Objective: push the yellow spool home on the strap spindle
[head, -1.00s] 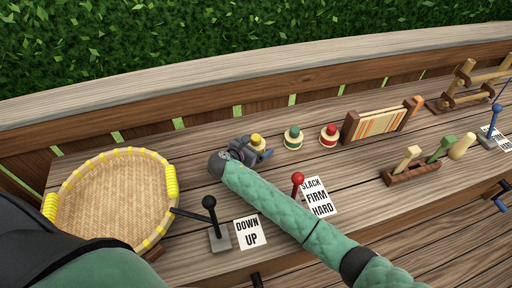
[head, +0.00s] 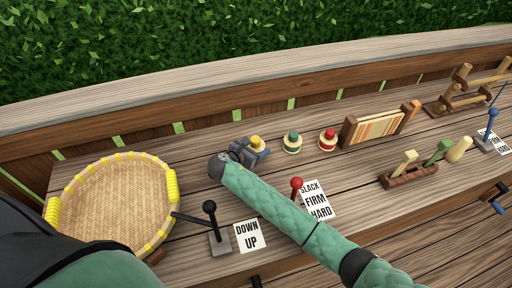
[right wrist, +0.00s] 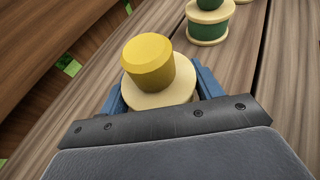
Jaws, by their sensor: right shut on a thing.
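The yellow spool (head: 257,143) has a yellow top and a cream flange. It stands near the back of the bench, left of a green and a red spool. My right gripper (head: 251,153) is shut on it; in the right wrist view its blue fingers lie on both sides of the spool (right wrist: 149,65), around the flange. The spool's underside is hidden, so I cannot tell whether it touches the bench. I cannot clearly make out the strap spindle; a striped strap panel (head: 376,127) between wooden ends stands to the right. My left gripper is not in view.
The green spool (head: 292,143) and red spool (head: 327,140) stand close to the right. A wicker basket (head: 170,185) is at left. A black-knobbed lever (head: 210,207) and red-knobbed lever (head: 296,184) stand in front. A wooden peg rack (head: 410,177) is at right.

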